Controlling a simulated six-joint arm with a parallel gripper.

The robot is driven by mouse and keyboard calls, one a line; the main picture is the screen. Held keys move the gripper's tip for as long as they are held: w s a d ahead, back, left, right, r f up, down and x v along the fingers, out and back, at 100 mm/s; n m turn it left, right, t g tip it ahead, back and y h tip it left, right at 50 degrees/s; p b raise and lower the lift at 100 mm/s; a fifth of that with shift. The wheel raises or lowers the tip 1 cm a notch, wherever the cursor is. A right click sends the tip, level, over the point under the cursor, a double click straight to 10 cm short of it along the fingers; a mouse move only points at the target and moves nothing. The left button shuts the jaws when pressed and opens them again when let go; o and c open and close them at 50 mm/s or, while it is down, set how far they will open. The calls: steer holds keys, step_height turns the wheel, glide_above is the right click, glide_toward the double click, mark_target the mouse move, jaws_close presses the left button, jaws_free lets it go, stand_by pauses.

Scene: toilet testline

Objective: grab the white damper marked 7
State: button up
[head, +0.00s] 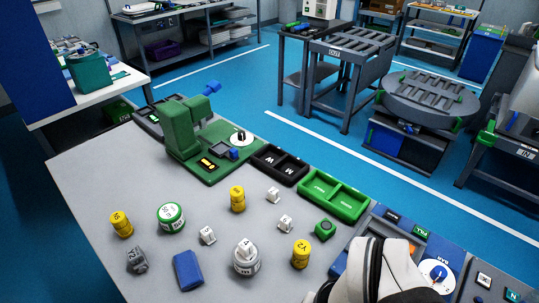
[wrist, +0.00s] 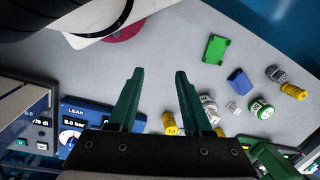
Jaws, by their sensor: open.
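Several small white dampers stand on the grey table in the head view. One (head: 273,196) is at the back, one (head: 285,222) just in front of it, and one (head: 208,235) further left. Another small white piece (head: 245,248) sits on top of a grey-white cylinder (head: 246,265). Their marks are too small to read surely, so I cannot tell which is the 7. A small white piece (wrist: 232,107) also shows in the wrist view, right of my gripper. My gripper (wrist: 159,73) is open and empty, over bare table. Its fingertips are outside the head view.
Yellow cylinders (head: 302,254), a green-white cylinder (head: 171,216), a blue block (head: 188,270) and a grey part (head: 137,260) stand around the dampers. A green fixture (head: 185,130), black tray (head: 278,165) and green tray (head: 333,195) line the back edge. A blue panel (head: 420,255) stands right.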

steer(key=w+d+f+n+h, duration=0.1)
steer(key=w+d+n+h, duration=0.25)
steer(key=w+n, duration=0.3)
steer(key=w+d+f+n+h, duration=0.1)
steer(key=w+d+n+h, duration=0.1)
steer(key=w+n+h, duration=0.35)
steer(key=n+t+h, duration=0.2)
steer(key=n+t, duration=0.8)
steer(key=n, duration=1.1)
glide_toward(271, 193)
steer(key=x, duration=0.9)
steer(key=shift+w+d+f, duration=0.15)
steer(key=shift+w+d, duration=0.1)
steer(key=shift+w, duration=0.05)
jaws_close()
